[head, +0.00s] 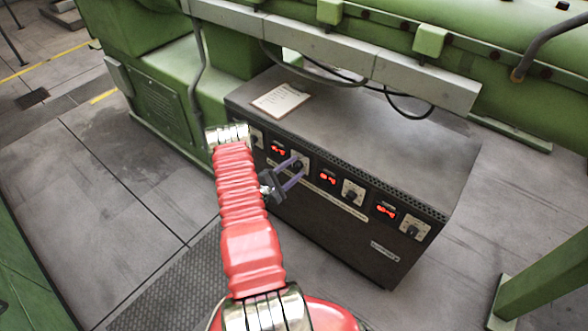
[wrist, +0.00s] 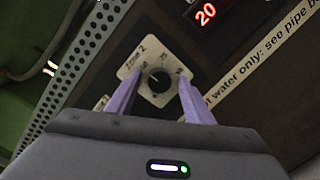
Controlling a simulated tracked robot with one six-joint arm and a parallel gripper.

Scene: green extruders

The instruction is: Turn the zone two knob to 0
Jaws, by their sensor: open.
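The zone two knob (wrist: 158,81) is a round black dial on a cream plate marked "Zone 2" in the wrist view. Its pale pointer mark is small, and I cannot read its setting surely. In the head view its plate (head: 301,161) is on the front of the dark control box (head: 345,130), partly behind my fingers. My gripper (wrist: 160,77) is open, with one purple finger on each side of the knob and gaps between them and it. My gripper (head: 295,170) reaches the panel from the left in the head view; I cannot tell the exact depth left.
A red display (wrist: 206,13) reading 20 is beside the plate. Other knobs (head: 352,192) and displays (head: 386,210) line the panel to the right. A paper (head: 281,99) lies on the box. A grey cable duct (head: 330,48) and hanging cables run above it.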

